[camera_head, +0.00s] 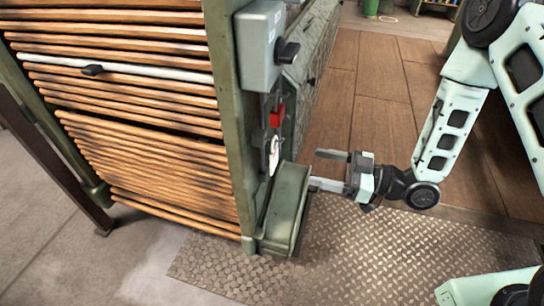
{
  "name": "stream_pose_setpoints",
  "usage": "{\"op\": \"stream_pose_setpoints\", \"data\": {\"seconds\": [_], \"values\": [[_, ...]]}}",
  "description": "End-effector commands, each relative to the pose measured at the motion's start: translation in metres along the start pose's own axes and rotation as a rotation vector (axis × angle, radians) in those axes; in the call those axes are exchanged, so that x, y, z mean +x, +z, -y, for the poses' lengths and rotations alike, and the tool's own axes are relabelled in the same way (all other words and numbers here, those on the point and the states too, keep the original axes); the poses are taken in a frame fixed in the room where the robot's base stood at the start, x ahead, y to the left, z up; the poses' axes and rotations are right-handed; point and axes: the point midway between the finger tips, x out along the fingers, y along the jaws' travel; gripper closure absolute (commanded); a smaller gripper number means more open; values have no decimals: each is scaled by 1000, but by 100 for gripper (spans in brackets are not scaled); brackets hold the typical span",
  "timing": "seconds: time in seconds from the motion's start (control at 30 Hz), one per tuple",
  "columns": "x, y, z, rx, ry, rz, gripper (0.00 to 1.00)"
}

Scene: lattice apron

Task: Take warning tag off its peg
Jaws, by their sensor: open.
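A small white tag (273,158) with dark marks hangs on the side of the green cabinet post, seen nearly edge-on. It looks like the warning tag. Its peg is too small to make out. A small red part (277,116) sits just above it. My gripper (316,169) is to the right of the tag, open and empty, with its fingers pointing left toward the cabinet. In the picture a gap shows between the fingertips and the tag.
A grey switch box (260,48) with a black handle juts out above the tag. A green box-like ledge (288,210) stands out below it. Wooden slats (140,120) fill the cabinet front. The metal tread plate (370,260) and brown floor panels (375,90) are clear.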

Motion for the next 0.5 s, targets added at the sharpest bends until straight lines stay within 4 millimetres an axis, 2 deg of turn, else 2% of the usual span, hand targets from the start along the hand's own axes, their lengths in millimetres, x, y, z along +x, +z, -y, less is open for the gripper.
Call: {"op": "stream_pose_setpoints", "data": {"seconds": [0.1, 0.5], "values": [[24, 1, 1, -1, -5, -2, 29], [99, 1, 1, -2, -3, -1, 29]]}}
